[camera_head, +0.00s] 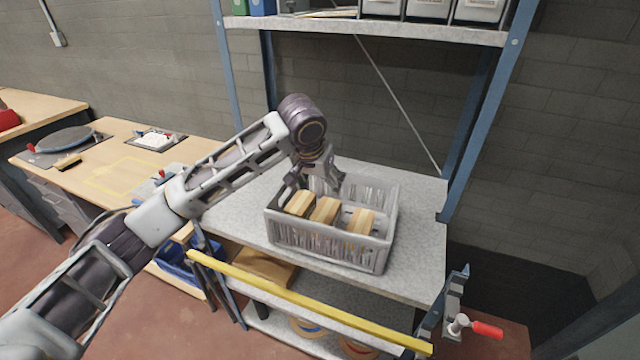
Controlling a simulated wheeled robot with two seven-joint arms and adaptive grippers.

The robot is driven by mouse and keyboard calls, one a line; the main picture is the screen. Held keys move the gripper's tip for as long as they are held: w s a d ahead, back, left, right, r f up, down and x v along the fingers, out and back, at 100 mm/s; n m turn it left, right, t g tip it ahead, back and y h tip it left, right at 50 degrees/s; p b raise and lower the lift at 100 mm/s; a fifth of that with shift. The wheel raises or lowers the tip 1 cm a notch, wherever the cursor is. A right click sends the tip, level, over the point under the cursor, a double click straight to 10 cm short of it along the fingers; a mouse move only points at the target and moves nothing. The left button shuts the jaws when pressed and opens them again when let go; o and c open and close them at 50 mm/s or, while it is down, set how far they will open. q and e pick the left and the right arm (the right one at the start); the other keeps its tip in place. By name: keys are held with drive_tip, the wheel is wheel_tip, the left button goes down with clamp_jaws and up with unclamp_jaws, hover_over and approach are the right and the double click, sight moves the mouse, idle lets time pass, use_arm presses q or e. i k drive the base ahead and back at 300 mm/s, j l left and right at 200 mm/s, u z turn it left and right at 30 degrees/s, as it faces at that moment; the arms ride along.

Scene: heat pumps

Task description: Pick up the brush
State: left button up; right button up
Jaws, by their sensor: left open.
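Three wooden-topped blocks that look like brush backs lie in a grey slatted crate (328,243): a left one (300,204), a middle one (325,210) and a right one (361,221). Their undersides are hidden, so I cannot confirm bristles. My left gripper (313,188) is open and points down at the crate's back left part, just behind the left and middle blocks. It holds nothing; I cannot tell whether a fingertip touches a block. Another small brush-like piece (67,163) with a wooden top and dark underside lies on the left workbench. My right gripper is out of view.
The crate stands on a grey shelf (420,215) between blue posts. An upper shelf (370,29) with bins hangs above. A yellow bar (300,300) crosses the front, with a red-handled fitting (487,330) at its right. The wooden workbench (110,185) stands left.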

sight(73, 159)
drive_tip(key=u, duration=1.8)
